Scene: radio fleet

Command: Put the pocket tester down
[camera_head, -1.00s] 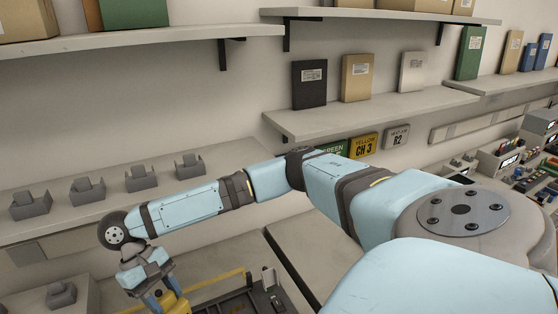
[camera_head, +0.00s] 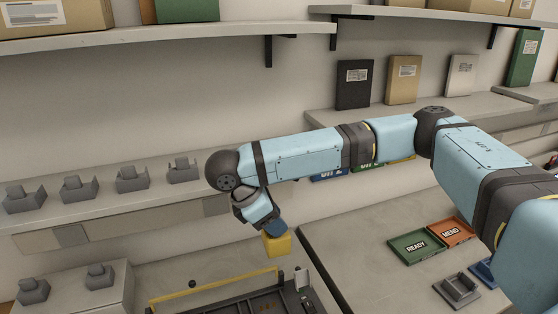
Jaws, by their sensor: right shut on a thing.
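A yellow block-shaped thing (camera_head: 278,246), which seems to be the pocket tester, hangs under my right gripper (camera_head: 276,230). The right gripper's blue fingers are shut on its top. The thing shows above the back of a dark tray (camera_head: 262,306) with a yellow bar, apparently in the air; the exact gap is hard to tell. The tester's face and lower details are too small to read. My left gripper is not in view.
Grey cradles (camera_head: 132,178) stand along a ledge at left, and others on a lower block. On the right bench are a green READY tray (camera_head: 416,258), an orange MEND tray (camera_head: 464,231) and a grey holder (camera_head: 457,288). Bare bench (camera_head: 350,240) lies left of the READY tray.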

